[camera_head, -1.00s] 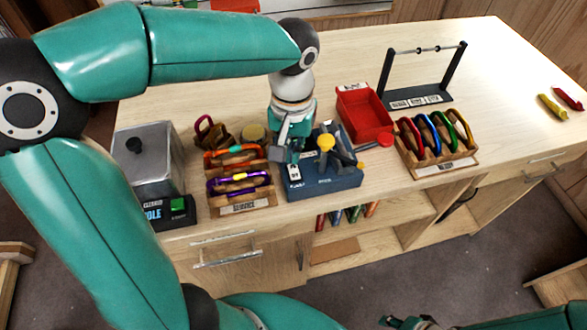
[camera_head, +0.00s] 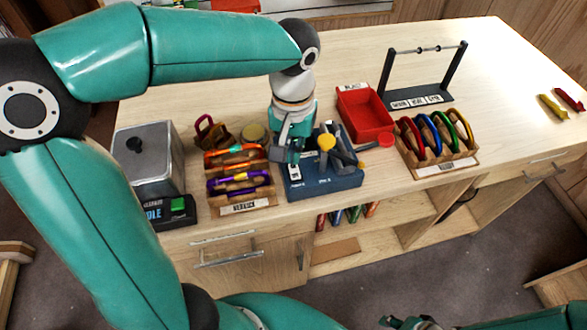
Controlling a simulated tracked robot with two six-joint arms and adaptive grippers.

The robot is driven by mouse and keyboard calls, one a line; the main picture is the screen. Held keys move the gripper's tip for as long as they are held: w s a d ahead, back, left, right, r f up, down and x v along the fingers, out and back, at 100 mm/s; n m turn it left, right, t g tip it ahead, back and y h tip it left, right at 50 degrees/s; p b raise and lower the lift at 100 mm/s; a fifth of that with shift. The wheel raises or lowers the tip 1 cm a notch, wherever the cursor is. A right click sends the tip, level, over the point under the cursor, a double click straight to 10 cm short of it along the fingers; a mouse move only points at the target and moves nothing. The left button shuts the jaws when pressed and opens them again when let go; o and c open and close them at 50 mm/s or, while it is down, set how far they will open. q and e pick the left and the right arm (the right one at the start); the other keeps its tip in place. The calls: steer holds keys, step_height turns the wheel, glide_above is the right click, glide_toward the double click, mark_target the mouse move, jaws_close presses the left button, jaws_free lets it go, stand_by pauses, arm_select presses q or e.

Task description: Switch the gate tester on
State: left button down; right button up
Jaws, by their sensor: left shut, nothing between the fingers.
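The dark blue box with a yellow knob, which I take to be the gate tester (camera_head: 335,182), sits at the front middle of the bench. A small white marked plate (camera_head: 294,172) is on its left side; I cannot read a switch position. My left gripper (camera_head: 290,156) points down over the left part of the box, just behind the plate. It is shut and empty; I cannot tell whether it touches the box. My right gripper (camera_head: 408,322) shows only partly at the bottom edge, and its jaws are unclear.
A rack of purple and orange carabiners (camera_head: 238,180) stands close left of the tester. A grey lidded machine (camera_head: 150,160) is further left. A red tray (camera_head: 365,115) and a rack of coloured carabiners (camera_head: 440,150) stand right. A black bar stand (camera_head: 420,97) is behind.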

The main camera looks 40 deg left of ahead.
arm_select(q)
steer(key=shift+f+b, duration=0.9)
steer(key=shift+f, duration=0.3)
stand_by(0.3)
steer(key=shift+r, duration=0.2)
step_height(320, 180, up, 7)
steer(key=p, duration=0.6)
steer(key=shift+f, duration=0.1)
stand_by(0.4)
